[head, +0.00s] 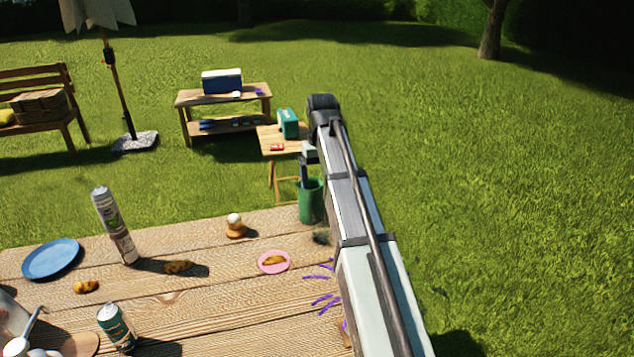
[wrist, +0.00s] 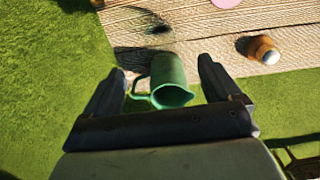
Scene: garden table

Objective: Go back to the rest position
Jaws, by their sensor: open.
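A green pitcher (head: 311,203) stands at the far right corner of the wooden table (head: 190,289). My gripper (wrist: 163,68) is open, with a gap visible on both sides of the pitcher's body. In the head view my gripper (head: 306,172) points down just above the pitcher, partly hidden by my arm.
An egg in a cup (head: 235,226), a pink plate (head: 274,262), a spray can (head: 115,226), a blue plate (head: 52,259) and another can (head: 117,327) are on the table. Purple marks (head: 322,300) lie beside my arm. A small side table (head: 278,142) stands beyond. Open lawn lies right.

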